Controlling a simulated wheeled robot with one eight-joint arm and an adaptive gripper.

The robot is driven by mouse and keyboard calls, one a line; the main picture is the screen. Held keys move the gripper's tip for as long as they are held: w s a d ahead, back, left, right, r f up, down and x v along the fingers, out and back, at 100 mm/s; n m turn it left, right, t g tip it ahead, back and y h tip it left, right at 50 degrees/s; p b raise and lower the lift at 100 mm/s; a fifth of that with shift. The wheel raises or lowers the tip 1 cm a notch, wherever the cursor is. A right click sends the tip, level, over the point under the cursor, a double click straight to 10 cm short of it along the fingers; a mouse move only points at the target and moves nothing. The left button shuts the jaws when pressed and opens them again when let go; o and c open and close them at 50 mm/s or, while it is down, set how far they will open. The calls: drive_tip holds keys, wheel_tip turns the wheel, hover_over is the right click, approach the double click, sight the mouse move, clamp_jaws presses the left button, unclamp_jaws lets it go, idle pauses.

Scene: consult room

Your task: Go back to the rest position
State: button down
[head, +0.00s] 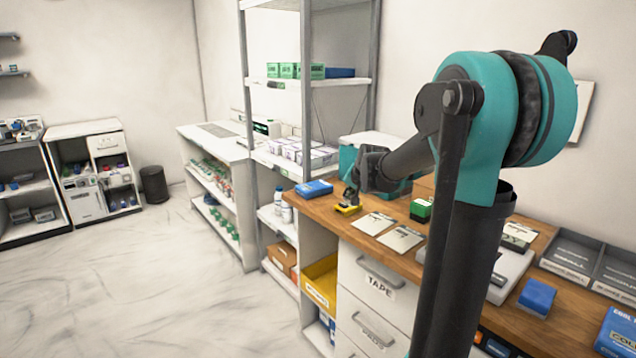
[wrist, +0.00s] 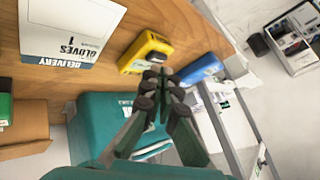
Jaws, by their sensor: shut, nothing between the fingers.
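My gripper (head: 351,193) is over the left part of the wooden counter in the head view, at the end of my reaching arm. In the wrist view its dark fingers (wrist: 161,84) are together, with nothing held between them. A yellow and black item (head: 347,209) lies on the counter close by the fingertips; it also shows in the wrist view (wrist: 147,50). I cannot tell whether the fingertips touch it. A blue box (head: 314,189) lies just left of it, and also shows in the wrist view (wrist: 201,69).
White cards (head: 373,223) and a green and black box (head: 421,210) lie on the counter (head: 459,257). A teal bin (wrist: 108,122) stands close to my gripper. A metal shelf rack (head: 249,100) rises left of the counter. The floor (head: 150,280) at left is open.

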drive_tip(key=s+d+f+n+g, duration=0.1)
drive_tip(key=s+f+n, duration=0.1)
drive_tip(key=s+f, duration=0.4)
drive_tip(key=s+d+f+n+g+h, duration=0.1)
drive_tip(key=s+f, duration=0.4)
drive_tip(key=s, duration=1.2)
drive_tip(key=s+d+f+n+g, duration=0.1)
drive_tip(key=s+f, duration=0.5)
drive_tip(key=s, duration=0.6)
drive_tip(key=shift+s+d+f+n+g+h, duration=0.25)
drive_tip(key=shift+n+g, duration=0.25)
drive_tip(key=shift+n, duration=0.3)
drive_tip(key=shift+w+a, duration=0.1)
drive_tip(key=shift+w, duration=0.05)
